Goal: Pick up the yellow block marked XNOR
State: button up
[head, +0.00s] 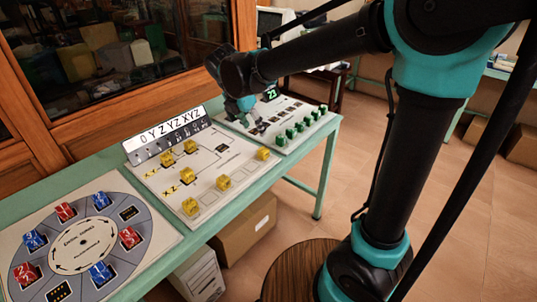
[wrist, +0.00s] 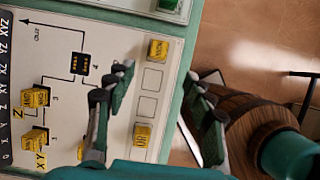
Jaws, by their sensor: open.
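A yellow block (wrist: 157,49) lies near the board's front edge in the wrist view; its small rotated lettering looks like XNOR, though I cannot read it surely. It is the rightmost yellow block in the head view (head: 263,154). My gripper (wrist: 160,78) is open and empty. In the wrist view its two fingertips are spread left and right, with the block ahead of them and roughly between. Another yellow block (wrist: 142,135) sits in the same row.
Several more yellow blocks (head: 187,175) sit on the logic board (head: 205,208). Empty outlined slots (wrist: 152,79) separate the two front-row blocks. A board with green blocks (head: 290,132) is at right. A round dial board (head: 160,235) with red and blue blocks is at left.

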aim_at(263, 149)
jog(key=x, duration=1.4)
jog(key=shift+a+f, duration=0.1)
jog(key=shift+f, duration=0.15)
jog(key=shift+c, duration=0.2)
jog(key=c, duration=1.1)
jog(key=shift+r, duration=0.1)
jog(key=shift+c, duration=0.2)
